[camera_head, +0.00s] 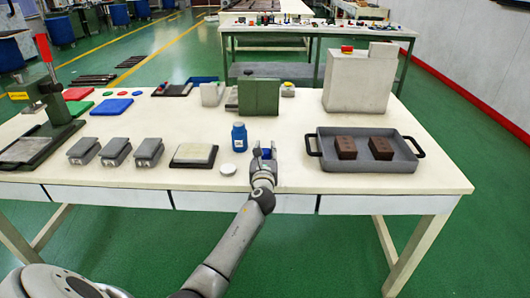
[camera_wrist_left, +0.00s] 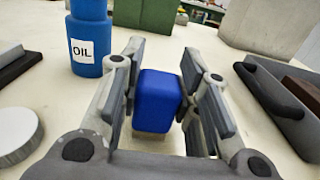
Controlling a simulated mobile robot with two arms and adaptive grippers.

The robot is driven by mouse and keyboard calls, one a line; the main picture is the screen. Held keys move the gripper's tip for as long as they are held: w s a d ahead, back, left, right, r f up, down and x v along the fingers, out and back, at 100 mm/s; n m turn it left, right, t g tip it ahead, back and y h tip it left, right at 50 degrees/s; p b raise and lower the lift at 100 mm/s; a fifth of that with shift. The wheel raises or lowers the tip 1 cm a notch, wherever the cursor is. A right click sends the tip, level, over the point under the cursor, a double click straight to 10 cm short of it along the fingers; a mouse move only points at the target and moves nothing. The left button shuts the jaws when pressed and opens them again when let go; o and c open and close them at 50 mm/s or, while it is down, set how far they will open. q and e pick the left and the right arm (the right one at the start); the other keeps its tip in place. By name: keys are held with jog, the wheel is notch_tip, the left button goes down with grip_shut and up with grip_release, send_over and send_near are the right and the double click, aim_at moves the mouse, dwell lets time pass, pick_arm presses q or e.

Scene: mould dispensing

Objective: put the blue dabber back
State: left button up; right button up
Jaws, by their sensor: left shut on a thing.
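My left gripper (camera_head: 265,155) is at the table's front half, between the blue bottle and the grey tray. In the left wrist view its fingers (camera_wrist_left: 160,100) are on both sides of the blue dabber (camera_wrist_left: 157,100), a rounded blue block with a pale underside, and are shut on it. In the head view the dabber (camera_head: 266,153) is mostly hidden by the gripper. I cannot tell whether it touches the table. The blue bottle (camera_wrist_left: 90,45) is labelled OIL and stands upright, open at the top as far as I see. My right gripper is not in view.
A round white lid (camera_head: 228,169) lies left of the gripper. A grey tray (camera_head: 411,135) with two brown blocks is at the right. Several grey moulds (camera_head: 116,151) and a pale plate (camera_head: 193,154) lie at the left. A green block (camera_head: 259,95) stands behind.

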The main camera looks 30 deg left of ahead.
pick_arm(q)
jog(key=o, duration=1)
jog(key=shift+f, duration=0.15)
jog(key=shift+r, duration=0.25)
jog(key=p+v, duration=0.1)
jog(key=v, duration=1.1)
jog(key=shift+f, duration=0.15)
